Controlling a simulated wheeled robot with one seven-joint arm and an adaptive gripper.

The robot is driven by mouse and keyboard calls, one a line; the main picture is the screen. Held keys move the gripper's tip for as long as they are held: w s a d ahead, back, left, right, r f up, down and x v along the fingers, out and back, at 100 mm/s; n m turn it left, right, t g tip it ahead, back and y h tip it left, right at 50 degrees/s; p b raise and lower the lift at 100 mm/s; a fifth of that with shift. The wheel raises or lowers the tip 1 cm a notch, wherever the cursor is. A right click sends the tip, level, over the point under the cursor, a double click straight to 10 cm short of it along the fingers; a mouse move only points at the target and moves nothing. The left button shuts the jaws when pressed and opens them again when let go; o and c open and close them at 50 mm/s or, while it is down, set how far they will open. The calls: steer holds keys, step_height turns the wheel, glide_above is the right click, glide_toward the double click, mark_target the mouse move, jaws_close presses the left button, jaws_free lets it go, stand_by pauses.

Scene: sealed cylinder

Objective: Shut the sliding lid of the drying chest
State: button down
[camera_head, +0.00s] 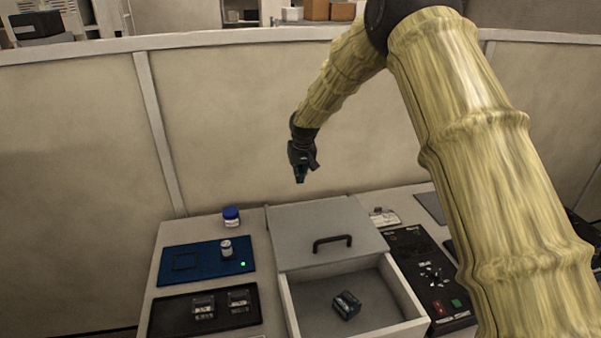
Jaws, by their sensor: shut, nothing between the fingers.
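The drying chest (289,309) is a light grey open box in the lower middle of the head view. Its grey sliding lid (300,225) covers the back part, and the front part is open. A dark arched handle (332,243) stands on the lid near its front edge. A small dark block (346,305) lies on the chest floor in the open part. My gripper (300,179) is shut and empty. It points down above the back of the lid, apart from it and behind the handle.
A blue mat (205,260) holds a small white jar (226,248), with a blue-capped jar (232,216) behind it. A black tray (178,316) carries two small clear boxes. A black control panel (428,270) lies right of the chest. A tall beige wall (230,120) stands behind.

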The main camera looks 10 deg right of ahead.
steer(key=shift+p+x, duration=1.05)
steer(key=shift+x, duration=3.05)
steer(key=shift+s+d+r+p, duration=0.15)
steer(key=shift+s+p, duration=0.9)
steer(key=shift+s, duration=0.9)
